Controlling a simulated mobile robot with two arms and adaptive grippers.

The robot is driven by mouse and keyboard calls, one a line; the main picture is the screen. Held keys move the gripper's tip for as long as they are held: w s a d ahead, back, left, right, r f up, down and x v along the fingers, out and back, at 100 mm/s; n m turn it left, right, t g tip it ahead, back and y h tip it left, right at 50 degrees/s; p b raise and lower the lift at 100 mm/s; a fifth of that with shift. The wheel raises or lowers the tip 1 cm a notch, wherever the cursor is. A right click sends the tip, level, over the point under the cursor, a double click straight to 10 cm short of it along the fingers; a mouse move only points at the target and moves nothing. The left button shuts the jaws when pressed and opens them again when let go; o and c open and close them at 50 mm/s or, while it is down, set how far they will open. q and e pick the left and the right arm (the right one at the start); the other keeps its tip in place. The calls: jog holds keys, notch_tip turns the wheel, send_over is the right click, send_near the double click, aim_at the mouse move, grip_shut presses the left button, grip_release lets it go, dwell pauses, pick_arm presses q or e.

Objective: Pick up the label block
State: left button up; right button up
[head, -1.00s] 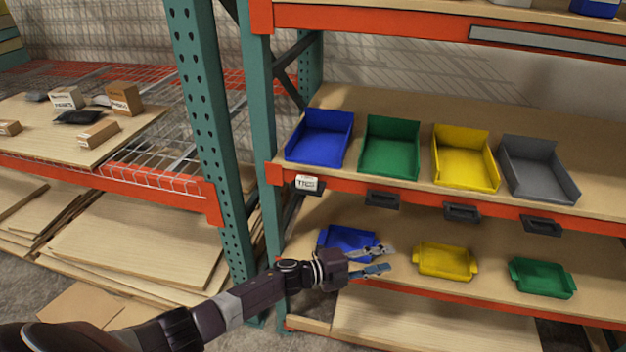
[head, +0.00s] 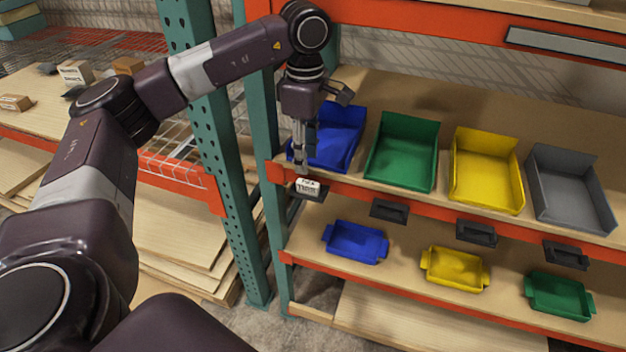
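The label block (head: 307,187) is a small white block with dark print. It sits in the leftmost dark holder on the orange front beam of the middle shelf, below the blue bin (head: 339,140). My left gripper (head: 303,165) points down from above, its fingertips just over the block. Whether the fingers touch the block, and how far apart they are, I cannot tell. My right gripper is not in view.
Green (head: 403,152), yellow (head: 487,170) and grey (head: 571,190) bins stand on the same shelf. Empty dark holders (head: 389,210) line the beam. Blue, yellow and green trays (head: 357,243) lie on the shelf below. A teal post (head: 262,130) stands close left of the gripper.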

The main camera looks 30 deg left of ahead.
aim_at(308, 182)
pick_arm(q)
notch_tip(308, 182, down, 3)
jog(key=shift+s+f+p, duration=0.1)
jog(key=shift+s+p, duration=0.05)
jog(key=shift+p, duration=0.6)
notch_tip(308, 182, down, 2)
jog(key=shift+f+p, duration=0.25)
jog(key=shift+p, duration=0.25)
jog(key=shift+f, duration=0.55)
jog(key=shift+w+d, duration=0.1)
jog(key=shift+w, duration=0.1)
jog(key=c, duration=0.5)
grip_shut()
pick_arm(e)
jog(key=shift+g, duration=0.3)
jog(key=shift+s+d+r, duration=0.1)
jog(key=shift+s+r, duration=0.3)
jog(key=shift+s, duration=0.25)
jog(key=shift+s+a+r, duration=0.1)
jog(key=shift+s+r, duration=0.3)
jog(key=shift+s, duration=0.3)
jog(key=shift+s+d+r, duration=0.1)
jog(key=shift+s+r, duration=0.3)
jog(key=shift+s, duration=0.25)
